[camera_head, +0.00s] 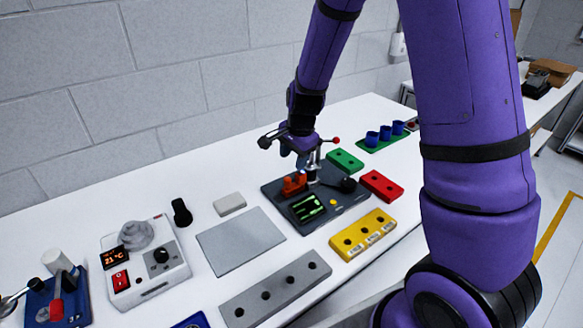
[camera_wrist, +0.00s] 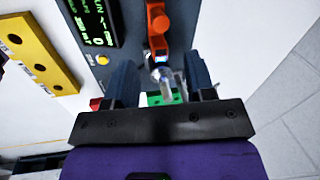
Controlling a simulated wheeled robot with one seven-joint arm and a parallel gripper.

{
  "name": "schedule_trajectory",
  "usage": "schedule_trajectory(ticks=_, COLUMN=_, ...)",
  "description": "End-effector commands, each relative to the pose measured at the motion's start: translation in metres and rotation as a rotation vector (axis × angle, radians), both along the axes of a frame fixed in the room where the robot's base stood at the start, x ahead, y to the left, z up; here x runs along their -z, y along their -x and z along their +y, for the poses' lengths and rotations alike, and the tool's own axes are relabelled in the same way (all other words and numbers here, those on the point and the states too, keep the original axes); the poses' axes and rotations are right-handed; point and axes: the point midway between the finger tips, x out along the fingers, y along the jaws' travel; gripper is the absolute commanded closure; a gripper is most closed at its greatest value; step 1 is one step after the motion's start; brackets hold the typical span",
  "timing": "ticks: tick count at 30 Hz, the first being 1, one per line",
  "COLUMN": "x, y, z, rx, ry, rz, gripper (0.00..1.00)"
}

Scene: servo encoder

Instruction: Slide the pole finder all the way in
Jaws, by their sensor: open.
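A dark grey unit (camera_head: 335,222) lies on the white table, with a lit green screen (camera_head: 306,207) on its top. An orange part (camera_head: 294,184) stands on the unit beside an upright silver post (camera_head: 313,172); I cannot tell for sure which piece is the pole finder. In the wrist view the orange part (camera_wrist: 157,22) shows beyond the fingers, with a shiny cylinder (camera_wrist: 164,75) at its near end. My gripper (camera_wrist: 160,62) is open, its two fingers on either side of the cylinder with gaps visible. In the head view my gripper (camera_head: 300,153) is above the unit, its fingertips partly hidden.
A grey plate (camera_head: 240,240) lies to the left.

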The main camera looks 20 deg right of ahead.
Motion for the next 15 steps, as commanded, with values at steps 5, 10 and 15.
schedule_trajectory(ticks=5, x=-0.018, y=0.003, z=-0.001, rx=0.000, ry=0.000, rz=-0.001, gripper=0.50)
schedule_trajectory(ticks=10, x=-0.023, y=0.004, z=-0.002, rx=0.000, ry=0.001, rz=0.000, gripper=0.50)
schedule_trajectory(ticks=15, x=-0.023, y=0.004, z=-0.002, rx=0.001, ry=0.001, rz=0.000, gripper=0.50)
